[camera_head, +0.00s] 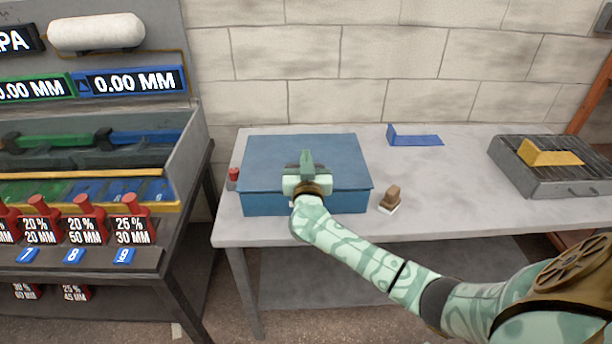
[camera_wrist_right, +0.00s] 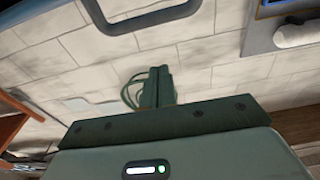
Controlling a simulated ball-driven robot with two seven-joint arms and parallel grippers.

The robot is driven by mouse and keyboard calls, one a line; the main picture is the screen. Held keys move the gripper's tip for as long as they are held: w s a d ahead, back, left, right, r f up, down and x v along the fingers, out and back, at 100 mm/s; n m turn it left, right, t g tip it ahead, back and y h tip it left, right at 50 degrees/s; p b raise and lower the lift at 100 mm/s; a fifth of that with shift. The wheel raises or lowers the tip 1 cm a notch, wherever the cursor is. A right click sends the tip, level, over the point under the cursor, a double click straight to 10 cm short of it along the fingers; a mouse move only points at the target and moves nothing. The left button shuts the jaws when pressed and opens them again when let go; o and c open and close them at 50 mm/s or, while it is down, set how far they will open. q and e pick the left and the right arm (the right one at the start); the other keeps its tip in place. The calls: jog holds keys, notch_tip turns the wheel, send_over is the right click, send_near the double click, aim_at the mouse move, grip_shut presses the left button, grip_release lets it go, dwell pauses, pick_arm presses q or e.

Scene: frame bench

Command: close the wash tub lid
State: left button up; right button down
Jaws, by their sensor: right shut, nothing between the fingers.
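The wash tub (camera_head: 262,205) is a blue box on the grey bench, left of centre in the head view. Its flat blue lid (camera_head: 265,155) lies over the top and looks down. I cannot tell whether a thin gap is left at the front edge. My right gripper (camera_head: 306,158) is in front of the lid's middle in the head view and hides part of the lid and the tub's front. Its fingers are shut and empty, also in the right wrist view (camera_wrist_right: 158,82). Whether it touches the lid is unclear. My left gripper is not in view.
On the bench (camera_head: 450,215) are a red-topped item (camera_head: 233,175), a brown-handled brush or stamp (camera_head: 391,196), a blue bracket (camera_head: 415,139) and a grey grated tray (camera_head: 510,170) with a yellow bracket (camera_head: 550,154). A rack (camera_head: 100,130) stands at left. Bench front right is clear.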

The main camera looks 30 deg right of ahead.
jog(key=x, duration=0.1)
jog(key=b+x, duration=0.1)
jog(key=x, duration=0.1)
jog(key=shift+w+d+f, duration=0.1)
jog(key=shift+w+f, duration=0.15)
jog(key=shift+f, duration=0.1)
jog(key=shift+s+f+b, duration=0.25)
jog(key=shift+f+b, duration=0.3)
jog(key=shift+f, duration=0.35)
jog(key=shift+s+a+f+b, duration=0.25)
jog(key=shift+a+f+b, duration=0.15)
jog(key=shift+f, duration=0.3)
